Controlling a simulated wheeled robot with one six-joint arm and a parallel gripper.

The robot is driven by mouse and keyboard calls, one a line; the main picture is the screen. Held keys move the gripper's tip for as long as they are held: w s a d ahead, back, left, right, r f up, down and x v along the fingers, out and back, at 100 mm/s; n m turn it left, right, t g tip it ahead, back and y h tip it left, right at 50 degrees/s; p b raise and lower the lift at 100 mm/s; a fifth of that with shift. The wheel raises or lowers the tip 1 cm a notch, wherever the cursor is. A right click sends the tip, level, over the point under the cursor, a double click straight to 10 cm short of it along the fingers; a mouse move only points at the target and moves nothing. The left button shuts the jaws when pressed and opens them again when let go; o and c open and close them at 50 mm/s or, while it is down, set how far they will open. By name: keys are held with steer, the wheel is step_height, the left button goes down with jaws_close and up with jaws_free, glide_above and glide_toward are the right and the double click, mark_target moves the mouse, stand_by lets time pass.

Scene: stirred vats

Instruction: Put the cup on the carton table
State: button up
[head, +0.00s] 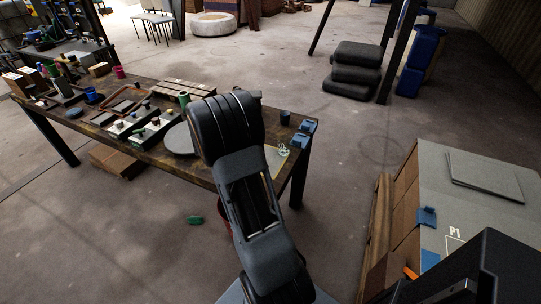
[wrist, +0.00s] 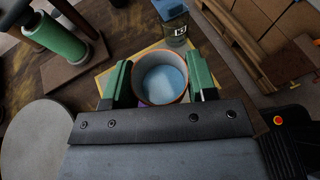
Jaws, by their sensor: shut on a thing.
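In the wrist view my gripper (wrist: 158,82) has its two green fingers closed on either side of a round cup (wrist: 163,86) with a reddish-brown rim and a pale blue inside. The cup is upright over a yellow-edged mat on the wooden workbench; whether it touches the mat I cannot tell. In the head view my arm hides the gripper and cup. The carton table (head: 465,165), brown cartons with a grey top marked P1, stands at the right, apart from the workbench.
The workbench (head: 150,88) holds several tools and a grey disc (wrist: 38,142). A labelled clear jar (wrist: 174,30) stands just beyond the cup. A flat grey sheet (head: 485,178) and a blue clip (head: 427,216) are on the carton table. Floor between the tables is open.

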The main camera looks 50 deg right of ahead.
steer(key=s+d+f, duration=0.1)
steer(key=d+f, duration=0.1)
steer(key=s+d+f, duration=0.3)
steer(key=d+f, duration=0.1)
steer(key=d, duration=0.1)
steer(key=shift+s+f+b, duration=0.2)
steer(key=shift+f+b, duration=0.15)
steer(key=shift+b, duration=0.05)
steer(key=shift+s+d+f, duration=0.3)
steer(key=shift+d+f, duration=0.2)
steer(key=shift+f, duration=1.7)
steer(key=shift+f+b, duration=0.1)
steer(key=shift+b, duration=0.2)
steer(key=shift+f, duration=0.2)
steer(key=o, duration=0.9)
steer(key=shift+r, duration=0.15)
steer(key=shift+o, duration=0.2)
